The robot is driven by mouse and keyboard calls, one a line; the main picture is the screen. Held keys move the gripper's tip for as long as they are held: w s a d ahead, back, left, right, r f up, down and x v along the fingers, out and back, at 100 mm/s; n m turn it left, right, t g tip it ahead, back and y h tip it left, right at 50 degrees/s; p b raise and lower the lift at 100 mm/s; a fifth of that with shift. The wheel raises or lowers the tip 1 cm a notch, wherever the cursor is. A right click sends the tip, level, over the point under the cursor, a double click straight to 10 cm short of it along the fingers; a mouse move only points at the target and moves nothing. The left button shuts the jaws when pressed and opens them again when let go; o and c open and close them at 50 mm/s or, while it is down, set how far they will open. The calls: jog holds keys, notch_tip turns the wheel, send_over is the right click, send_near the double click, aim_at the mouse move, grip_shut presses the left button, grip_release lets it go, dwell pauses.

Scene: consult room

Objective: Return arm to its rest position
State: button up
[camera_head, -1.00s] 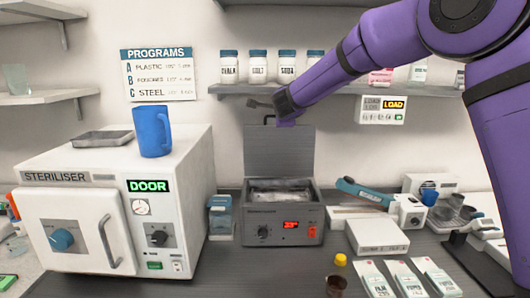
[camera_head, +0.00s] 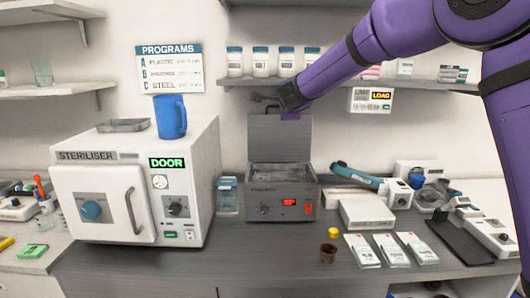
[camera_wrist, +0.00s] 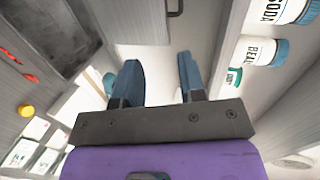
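My purple arm reaches in from the upper right in the head view. My gripper (camera_head: 264,99) is in front of the back wall, above the open grey bath unit (camera_head: 284,205) and its raised lid (camera_head: 280,138). In the wrist view my gripper (camera_wrist: 160,76) has its two dark blue fingers apart with nothing between them. Jars (camera_wrist: 262,52) on the shelf show to the right of the fingers there, and the unit's open basin (camera_wrist: 60,35) at upper left.
A white steriliser (camera_head: 103,203) with a blue mug (camera_head: 171,116) on top stands at left. The wall shelf (camera_head: 350,81) is close to my gripper. Packets (camera_head: 389,250), a brown pot (camera_head: 327,253) and a white box (camera_head: 366,213) occupy the counter at right. The counter's front left is clear.

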jog(key=s+d+r+n+g+y, duration=0.1)
jog(key=s+d+r+n, duration=0.2)
jog(key=s, duration=0.4)
jog(key=s+d+r+n+y, duration=0.2)
jog(key=s+d+n, duration=0.15)
jog(key=s, duration=0.35)
jog(key=s+d+r+n+g+y, duration=0.1)
jog(key=s+d+r+n, duration=0.2)
jog(key=s, duration=0.4)
jog(key=s+d+f+n+g+h, duration=0.1)
jog(key=s+d+f, duration=0.3)
jog(key=s, duration=0.6)
jog(key=s+d+f+n+g+h, duration=0.2)
jog(key=s+d+f+n+g, duration=0.1)
jog(key=s, duration=0.8)
jog(key=s+d+f+n+g+h, duration=0.1)
jog(key=s+d+f+n+g, duration=0.1)
jog(key=s+d, duration=0.4)
jog(key=s+f+n, duration=0.1)
jog(key=s+f, duration=0.1)
jog(key=s, duration=0.3)
jog(key=shift+d+f+n+g, duration=0.35)
jog(key=shift+d+f+g, duration=0.05)
